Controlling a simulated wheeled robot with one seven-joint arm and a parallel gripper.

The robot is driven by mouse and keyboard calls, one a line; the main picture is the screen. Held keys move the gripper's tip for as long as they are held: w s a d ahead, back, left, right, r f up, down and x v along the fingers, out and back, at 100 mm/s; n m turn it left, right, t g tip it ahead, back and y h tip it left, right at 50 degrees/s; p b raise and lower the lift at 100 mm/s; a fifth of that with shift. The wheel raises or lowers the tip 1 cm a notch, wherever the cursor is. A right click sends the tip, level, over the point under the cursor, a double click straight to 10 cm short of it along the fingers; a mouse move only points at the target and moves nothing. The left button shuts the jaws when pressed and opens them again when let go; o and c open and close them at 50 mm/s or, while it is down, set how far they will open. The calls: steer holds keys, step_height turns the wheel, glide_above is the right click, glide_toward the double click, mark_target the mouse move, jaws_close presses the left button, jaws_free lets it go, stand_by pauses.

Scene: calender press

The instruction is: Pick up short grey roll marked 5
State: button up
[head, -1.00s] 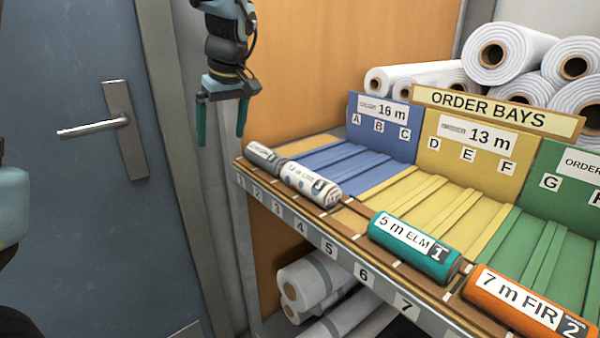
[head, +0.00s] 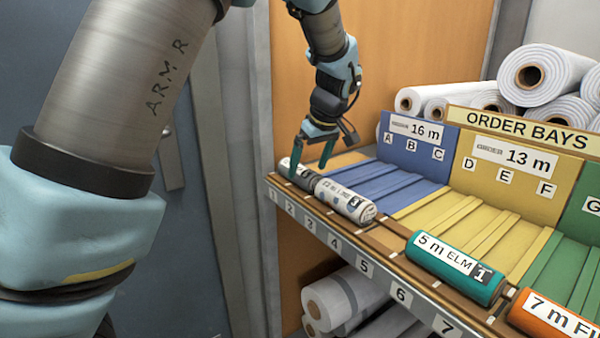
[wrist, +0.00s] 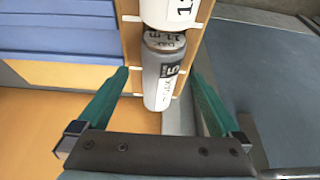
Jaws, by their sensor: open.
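The short grey roll marked 5 (wrist: 158,82) lies on the wooden front ledge, between the two green fingers in the wrist view. In the head view the grey roll (head: 301,176) is at the ledge's left end, partly hidden by a finger. My gripper (head: 309,172) is open, with its fingertips at the roll, one on each side of it. The wrist view shows a gap between the roll and each finger of my gripper (wrist: 160,88). I cannot tell how deep the fingertips reach beside the roll.
A white roll (head: 345,201) lies end to end with the grey roll, very close or touching. A teal 5 m ELM roll (head: 455,267) and an orange 7 m FIR roll (head: 560,320) lie further right. The blue order bay (head: 375,175) behind is empty.

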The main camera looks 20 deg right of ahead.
steer(key=shift+x, duration=1.45)
steer(key=shift+c, duration=0.2)
